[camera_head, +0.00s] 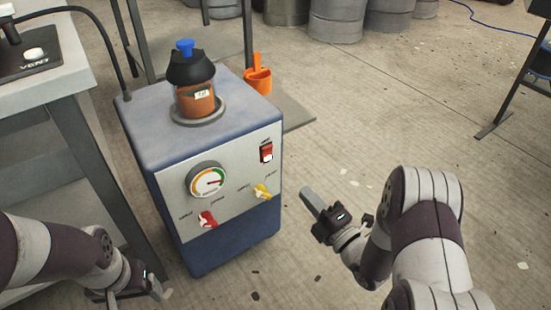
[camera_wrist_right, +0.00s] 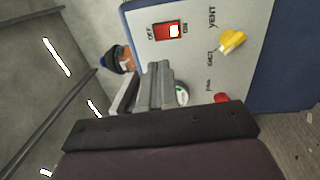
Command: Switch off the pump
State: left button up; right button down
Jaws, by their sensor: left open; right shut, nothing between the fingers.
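The pump is a blue box (camera_head: 150,150) with a grey front panel. At the panel's upper right is a red rocker switch (camera_head: 266,151) with a white patch on its lower part. In the right wrist view the switch (camera_wrist_right: 168,31) lies sideways, its white patch towards the "ON" label. My right gripper (camera_head: 309,197) is shut and empty, to the right of the panel and apart from it. In the wrist view its fingers (camera_wrist_right: 160,72) point towards the panel, appearing just below the switch. My left gripper (camera_head: 155,289) is open at the lower left, partly cut off.
The panel also bears a round gauge (camera_head: 206,180), a yellow knob (camera_head: 262,192) and a red knob (camera_head: 208,219). A jar with a black cap and blue top (camera_head: 190,72) stands on the pump. A grey table (camera_head: 45,75) is at left.

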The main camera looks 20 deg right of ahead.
aim_at(269, 150)
jog(key=b+x, duration=0.3)
jog(key=x, duration=0.3)
jog(key=b+x, duration=0.3)
jog(key=x, duration=0.3)
jog(key=shift+w+a+f, duration=0.1)
jog(key=shift+w+f, duration=0.05)
jog(key=shift+w, duration=0.25)
jog(key=shift+w+a+r+b, duration=0.2)
jog(key=shift+w+r+b, duration=0.15)
jog(key=shift+w, duration=0.15)
